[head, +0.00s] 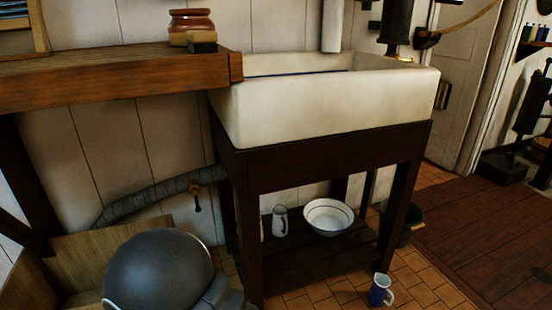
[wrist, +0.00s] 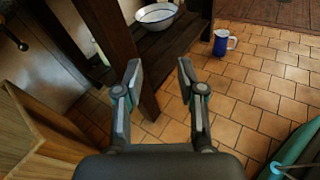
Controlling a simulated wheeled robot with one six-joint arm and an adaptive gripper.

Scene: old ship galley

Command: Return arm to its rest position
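My gripper (wrist: 160,90) shows in the wrist view with its two fingers spread apart and nothing between them. It points down over the tiled floor, in front of a dark wooden leg of the sink stand. In the head view a rounded grey part of my arm (head: 158,270) shows at the bottom left; the fingers are not visible there. The arm is near a wooden box (head: 100,245), whose edge also shows at the left of the wrist view (wrist: 40,130).
A white sink (head: 330,105) stands on a dark wooden stand (head: 330,157) with a white bowl (head: 328,216) and a jug (head: 280,221) on its low shelf. A blue mug (head: 380,290) stands on the tiles. A wooden counter (head: 110,75) juts in from the left.

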